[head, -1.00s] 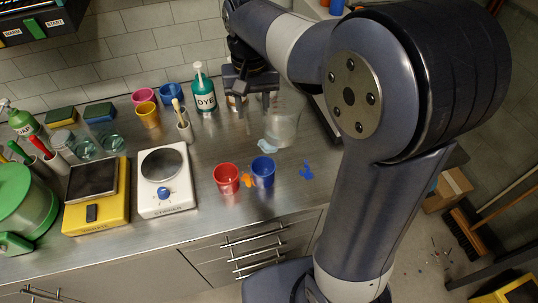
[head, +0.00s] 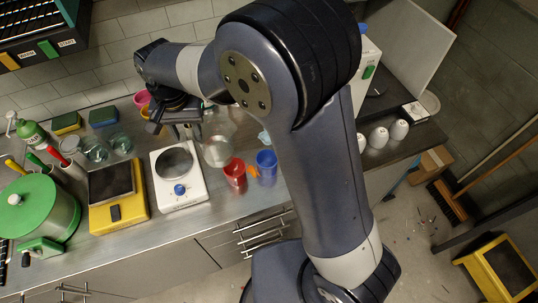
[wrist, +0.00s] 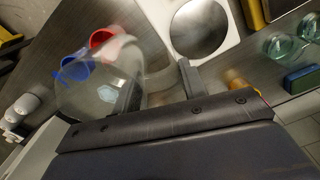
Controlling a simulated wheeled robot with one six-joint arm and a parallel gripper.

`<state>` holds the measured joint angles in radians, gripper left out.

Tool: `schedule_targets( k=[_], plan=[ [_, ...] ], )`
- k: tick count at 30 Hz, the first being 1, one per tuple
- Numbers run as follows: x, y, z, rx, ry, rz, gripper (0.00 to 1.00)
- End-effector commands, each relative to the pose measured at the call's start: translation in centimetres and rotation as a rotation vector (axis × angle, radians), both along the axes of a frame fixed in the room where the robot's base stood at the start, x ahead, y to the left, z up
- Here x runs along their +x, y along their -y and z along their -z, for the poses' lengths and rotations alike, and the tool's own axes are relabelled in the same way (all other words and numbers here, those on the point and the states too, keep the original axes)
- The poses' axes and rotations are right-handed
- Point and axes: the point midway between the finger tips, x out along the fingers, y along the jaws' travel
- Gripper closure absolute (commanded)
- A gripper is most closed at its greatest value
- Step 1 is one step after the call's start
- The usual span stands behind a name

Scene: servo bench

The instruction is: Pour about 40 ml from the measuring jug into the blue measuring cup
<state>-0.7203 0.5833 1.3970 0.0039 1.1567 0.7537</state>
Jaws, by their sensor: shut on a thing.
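The clear measuring jug (head: 219,145) is at my gripper (head: 184,133), to its right in the head view. In the wrist view the jug (wrist: 80,95) spans the left side, beyond the left finger of my gripper (wrist: 158,88). My gripper is shut on the jug; the exact grip is unclear. The jug looks roughly upright, and its liquid level cannot be read. The blue measuring cup (head: 267,166) stands on the bench right of the jug, apart from it in the head view. It also shows behind the jug's rim in the wrist view (wrist: 76,67).
A red cup (head: 236,174) stands beside the blue cup, with a small orange piece (head: 252,171) between them. A white scale (head: 180,186) and a yellow scale (head: 118,196) stand left. A pale blue patch (head: 264,137) lies behind the cups.

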Motion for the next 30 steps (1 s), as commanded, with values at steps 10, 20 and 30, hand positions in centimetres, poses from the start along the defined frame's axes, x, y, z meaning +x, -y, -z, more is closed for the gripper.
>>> schedule_targets(
  k=[10,20,30],
  plan=[
    [0.0,0.3,-0.3,0.015,0.0,-0.001,0.99],
    [0.0,1.8,-1.6,0.146,0.005,0.002,0.99],
    [-0.1,4.6,-3.2,0.365,0.014,0.004,0.99]
  ],
)
